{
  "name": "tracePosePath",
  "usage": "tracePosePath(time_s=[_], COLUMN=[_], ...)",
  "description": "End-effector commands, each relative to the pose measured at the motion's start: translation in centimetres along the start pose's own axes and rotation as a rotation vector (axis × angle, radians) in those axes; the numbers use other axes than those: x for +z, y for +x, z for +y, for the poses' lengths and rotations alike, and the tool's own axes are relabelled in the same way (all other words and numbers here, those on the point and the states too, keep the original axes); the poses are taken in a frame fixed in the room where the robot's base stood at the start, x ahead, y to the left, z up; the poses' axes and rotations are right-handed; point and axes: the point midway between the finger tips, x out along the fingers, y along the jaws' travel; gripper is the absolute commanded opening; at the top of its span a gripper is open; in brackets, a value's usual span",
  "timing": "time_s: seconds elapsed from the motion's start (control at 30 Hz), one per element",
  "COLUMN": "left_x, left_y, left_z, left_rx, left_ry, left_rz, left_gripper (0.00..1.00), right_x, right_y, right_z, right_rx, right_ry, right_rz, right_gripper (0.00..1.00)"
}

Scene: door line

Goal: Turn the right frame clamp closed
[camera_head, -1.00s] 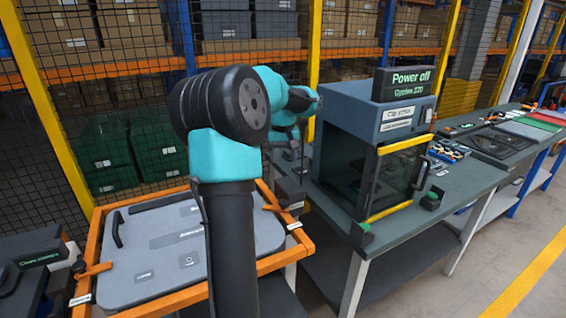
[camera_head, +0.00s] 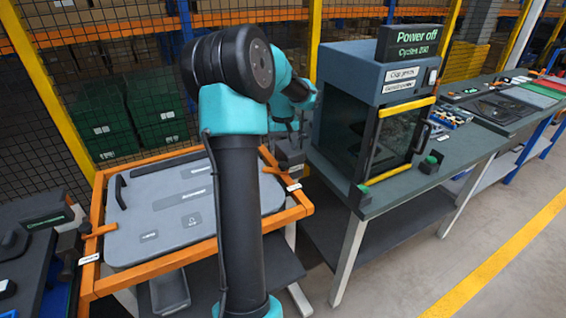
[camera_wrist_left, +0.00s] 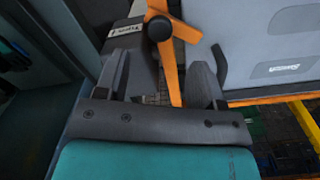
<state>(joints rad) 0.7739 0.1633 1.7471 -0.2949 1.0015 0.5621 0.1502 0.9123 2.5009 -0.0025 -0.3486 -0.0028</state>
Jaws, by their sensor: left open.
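The right frame clamp (camera_head: 275,171) is an orange lever on the right side of the orange frame (camera_head: 250,234), which holds a grey door panel (camera_head: 160,219). In the left wrist view the clamp (camera_wrist_left: 172,60) shows a black round pivot knob and an orange arm reaching down between my fingers. My left gripper (camera_head: 290,158) is at this clamp. In its wrist view the gripper (camera_wrist_left: 162,82) is open, with one dark finger on each side of the lever and gaps between. The fingertips are small and dark in the head view. My right gripper is not seen.
A left frame clamp (camera_head: 100,231) sits on the frame's other side. A dark press box (camera_head: 360,120) with a "Power off" sign (camera_head: 411,43) stands on the bench (camera_head: 420,180) to the right. A wire fence (camera_head: 130,100) stands behind.

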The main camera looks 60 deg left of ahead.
Motion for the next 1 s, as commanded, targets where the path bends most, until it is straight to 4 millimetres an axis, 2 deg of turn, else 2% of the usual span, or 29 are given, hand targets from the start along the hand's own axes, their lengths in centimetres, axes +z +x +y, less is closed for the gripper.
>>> tracePosePath(time_s=[0.2, 0.4, 0.6, 0.83, 1.0], left_x=[0.0, 0.0, 0.0, 0.0, 0.0], left_y=[3.9, 6.6, 7.7, 7.7, 7.7], left_z=[-0.1, 0.0, 0.0, 0.0, 0.0], left_rx=[-0.003, -0.001, 0.0, 0.0, 0.0], left_ry=[-0.001, 0.0, 0.0, 0.0, 0.0], left_rz=[-0.004, -0.002, -0.001, 0.0, 0.0], left_gripper=[0.63, 0.63, 0.63, 0.63, 0.48], right_x=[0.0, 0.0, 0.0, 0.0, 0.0], right_y=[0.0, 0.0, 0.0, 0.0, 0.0], right_z=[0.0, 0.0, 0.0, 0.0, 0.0], right_rx=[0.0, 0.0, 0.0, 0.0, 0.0], right_ry=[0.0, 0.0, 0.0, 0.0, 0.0], right_rz=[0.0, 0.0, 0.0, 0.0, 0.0], right_gripper=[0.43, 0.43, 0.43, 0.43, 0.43])
